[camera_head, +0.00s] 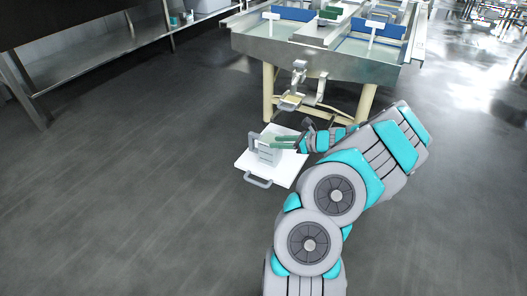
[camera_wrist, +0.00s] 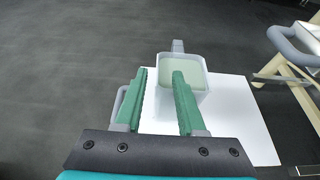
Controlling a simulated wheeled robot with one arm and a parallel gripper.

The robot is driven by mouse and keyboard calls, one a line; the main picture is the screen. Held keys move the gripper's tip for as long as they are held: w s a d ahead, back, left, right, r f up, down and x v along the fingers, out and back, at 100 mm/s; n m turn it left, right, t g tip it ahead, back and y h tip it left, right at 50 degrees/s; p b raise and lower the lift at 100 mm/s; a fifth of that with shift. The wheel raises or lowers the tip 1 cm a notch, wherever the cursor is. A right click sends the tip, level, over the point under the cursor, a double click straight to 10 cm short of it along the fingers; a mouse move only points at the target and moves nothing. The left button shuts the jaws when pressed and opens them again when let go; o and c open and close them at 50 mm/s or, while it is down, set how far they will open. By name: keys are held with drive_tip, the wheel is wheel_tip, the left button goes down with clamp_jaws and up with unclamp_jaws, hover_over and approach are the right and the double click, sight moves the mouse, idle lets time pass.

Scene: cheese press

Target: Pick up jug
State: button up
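The jug (camera_head: 269,151) is a pale grey, squarish vessel with a handle on its left side, standing upright on a white board (camera_head: 247,163). In the wrist view the jug (camera_wrist: 196,61) shows an open top with pale liquid inside and its handle on the far side. My gripper (camera_head: 285,142) comes in from the right at the jug's height. In the wrist view my gripper (camera_wrist: 159,72) has its two green fingers apart with nothing between them. The left finger is left of the jug; the right one overlaps the jug's near-left part. I cannot tell whether it touches.
The white board has a grey handle (camera_head: 257,182) at its front. A metal table (camera_head: 310,55) with blue-edged basins and a tap fitting (camera_head: 298,98) stands behind. A shelf rack (camera_head: 100,65) is at the upper left. The floor at left is clear.

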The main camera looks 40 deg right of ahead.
sight(264, 147)
drive_tip(key=b+x, duration=0.1)
drive_tip(key=x, duration=0.5)
drive_tip(key=shift+a, duration=0.15)
clamp_jaws()
idle(1.3)
